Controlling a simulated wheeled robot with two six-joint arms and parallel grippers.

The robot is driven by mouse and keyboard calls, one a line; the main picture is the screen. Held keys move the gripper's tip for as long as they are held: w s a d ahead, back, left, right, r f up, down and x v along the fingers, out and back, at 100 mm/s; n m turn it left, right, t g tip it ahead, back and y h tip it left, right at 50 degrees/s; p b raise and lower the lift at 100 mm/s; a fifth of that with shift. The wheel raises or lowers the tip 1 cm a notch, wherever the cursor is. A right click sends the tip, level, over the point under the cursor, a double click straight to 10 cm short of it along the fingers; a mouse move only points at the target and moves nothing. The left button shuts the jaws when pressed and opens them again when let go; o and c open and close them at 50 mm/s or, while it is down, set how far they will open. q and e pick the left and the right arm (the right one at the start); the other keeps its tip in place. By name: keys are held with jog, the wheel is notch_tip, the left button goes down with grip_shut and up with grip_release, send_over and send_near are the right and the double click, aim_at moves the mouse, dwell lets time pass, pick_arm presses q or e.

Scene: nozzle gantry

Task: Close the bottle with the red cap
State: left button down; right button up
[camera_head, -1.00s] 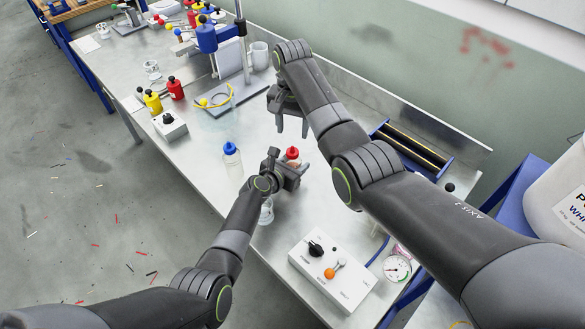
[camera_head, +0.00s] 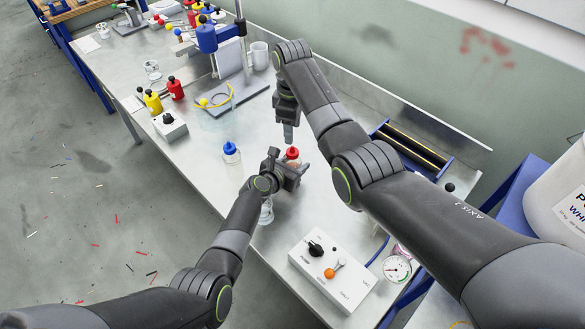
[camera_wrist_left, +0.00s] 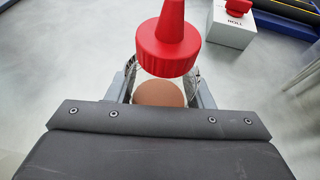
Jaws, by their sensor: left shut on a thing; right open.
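The red cap (camera_wrist_left: 168,45), with a pointed nozzle, is at the mouth of a clear bottle with reddish-brown content (camera_wrist_left: 160,94). I cannot tell whether the cap is screwed down. My left gripper (camera_head: 291,166) is shut on this bottle, with a finger on each side of it in the wrist view. In the head view the red cap (camera_head: 292,153) shows just above the left gripper, and the bottle's body is mostly hidden. My right gripper (camera_head: 289,130) is open, points down and is just above the red cap, apparently apart from it.
A blue-capped bottle (camera_head: 230,150) stands left of the left gripper. A white control box (camera_head: 330,265) with knobs is near the front edge. Behind are a stand (camera_head: 237,88), yellow (camera_head: 153,102) and red (camera_head: 175,90) bottles. A white ROLL block (camera_wrist_left: 230,25) shows in the wrist view.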

aim_at(293, 148)
jog(key=n, duration=0.6)
jog(key=shift+n, duration=0.3)
jog(key=n, duration=0.5)
jog(key=shift+n, duration=0.4)
jog(key=shift+f, duration=0.15)
jog(key=shift+f, duration=3.85)
